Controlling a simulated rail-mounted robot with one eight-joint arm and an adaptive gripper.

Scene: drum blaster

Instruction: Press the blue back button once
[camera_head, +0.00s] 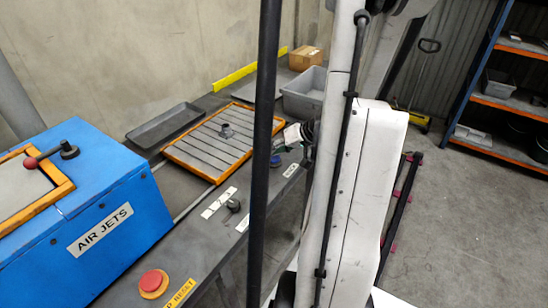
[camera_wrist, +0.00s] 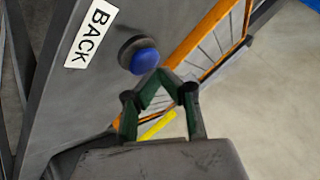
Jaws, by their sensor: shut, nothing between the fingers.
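The blue back button (camera_wrist: 145,61) is a round blue cap in a dark collar on a grey panel in the wrist view. A white BACK label (camera_wrist: 91,34) sits to its left. The button also shows small in the camera_head view (camera_head: 275,161), near the tilted tray. My gripper (camera_wrist: 163,77) has green fingers that come together in an arch just below and right of the button in the wrist view. It is shut and empty. I cannot tell if it touches the button; a small gap shows in the picture. My arm hides part of the panel in the camera_head view.
An orange-framed slatted plate (camera_head: 210,143) lies beside the panel, with a dark tray (camera_head: 165,124) and a grey bin (camera_head: 304,92) behind. A red button (camera_head: 153,282) and black knob (camera_head: 234,205) are on the same panel. A blue AIR JETS box (camera_head: 75,270) stands left.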

